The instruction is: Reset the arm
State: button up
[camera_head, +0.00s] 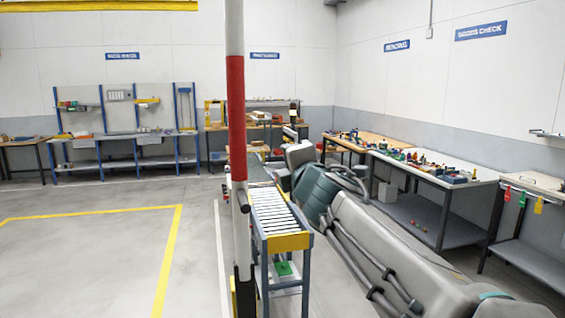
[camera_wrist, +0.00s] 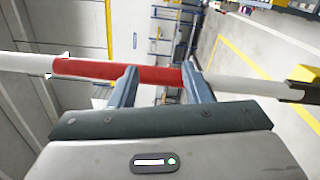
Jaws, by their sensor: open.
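My arm (camera_head: 370,240) reaches from the lower right into the middle of the head view, beside a roller conveyor. My gripper (camera_wrist: 158,70) shows in the wrist view with its two fingers apart and nothing held between them. A red and white pole (camera_wrist: 80,67) crosses the wrist view behind the fingertips; I cannot tell whether they touch it. In the head view the pole (camera_head: 236,110) stands upright, left of my arm. The gripper's fingers cannot be made out clearly in the head view.
The roller conveyor (camera_head: 272,213) stands just right of the pole. Workbenches with small parts (camera_head: 435,168) line the right wall. A blue-framed bench (camera_head: 125,135) stands at the back. Open floor with a yellow line (camera_head: 168,260) lies at the left.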

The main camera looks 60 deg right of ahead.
dwell(0.4)
jog(key=m+g+y, duration=0.2)
jog(key=m, duration=0.3)
send_near(247, 201)
jog(key=w+d, duration=0.1)
jog(key=w, duration=0.2)
jog(key=w+a+f+m+g+y+b, duration=0.2)
jog(key=w+a+f+m+y, duration=0.15)
jog(key=a+f, duration=0.75)
jog(key=s+a+f+m+g+y, duration=0.2)
jog(key=a+f, duration=0.4)
jog(key=a, duration=0.3)
jog(key=s+a+f+m+g+y, duration=0.2)
jog(key=s+a+f+g+y, duration=0.2)
jog(key=a, duration=0.6)
notch_tip(247, 201, down, 3)
jog(key=shift+s+f, duration=0.15)
jog(key=shift+s, duration=0.85)
jog(key=shift+a, duration=0.1)
jog(key=shift+c, duration=0.7)
